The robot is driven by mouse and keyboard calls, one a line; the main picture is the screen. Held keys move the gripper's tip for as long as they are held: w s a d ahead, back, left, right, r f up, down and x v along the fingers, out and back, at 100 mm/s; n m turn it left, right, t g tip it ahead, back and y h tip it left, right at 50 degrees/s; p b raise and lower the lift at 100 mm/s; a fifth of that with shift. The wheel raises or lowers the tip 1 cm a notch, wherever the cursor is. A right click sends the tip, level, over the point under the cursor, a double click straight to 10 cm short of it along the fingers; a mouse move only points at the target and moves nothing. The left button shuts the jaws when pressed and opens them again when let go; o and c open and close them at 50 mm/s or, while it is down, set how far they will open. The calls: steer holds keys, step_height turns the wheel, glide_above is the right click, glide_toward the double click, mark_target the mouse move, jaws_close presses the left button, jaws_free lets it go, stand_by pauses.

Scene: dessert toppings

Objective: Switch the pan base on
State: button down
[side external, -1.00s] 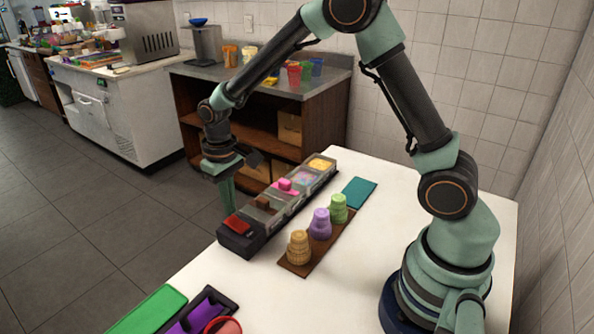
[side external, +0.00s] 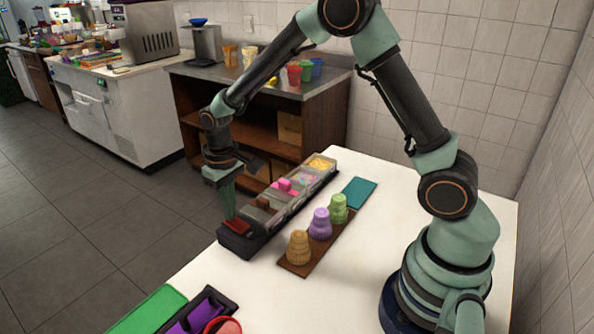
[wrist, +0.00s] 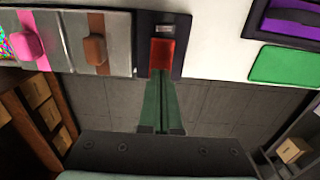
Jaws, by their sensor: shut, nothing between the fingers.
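The pan base (side external: 240,245) is a long dark unit on the white table, holding a row of topping pans. A red switch (side external: 239,228) sits on its near end; it also shows in the wrist view (wrist: 162,52), with a small pale grey piece beyond it. My gripper (side external: 231,216) is shut and empty, pointing down at the switch. In the wrist view its green fingertips (wrist: 160,76) overlap the switch's near edge. They look to be at or touching it; exact contact is hard to tell. I cannot tell whether the switch is on.
A brown board (side external: 294,268) with tan, purple and green stacked cups stands right of the base. A teal mat (side external: 359,192) lies beyond it. A green block (side external: 150,309) and a dark tray (side external: 233,302) with a purple item are at the table's front. The floor drops away left.

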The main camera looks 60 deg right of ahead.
steer(key=shift+f, duration=0.3)
steer(key=shift+r, duration=3.55)
steer(key=s+d+r+t, duration=0.2)
steer(key=s+r, duration=0.4)
steer(key=s, duration=0.1)
steer(key=s+d+r+t, duration=0.2)
steer(key=s+r, duration=0.3)
steer(key=s, duration=0.3)
steer(key=shift+d+r+t, duration=0.25)
steer(key=shift+r+t, duration=0.15)
steer(key=shift+t, duration=0.4)
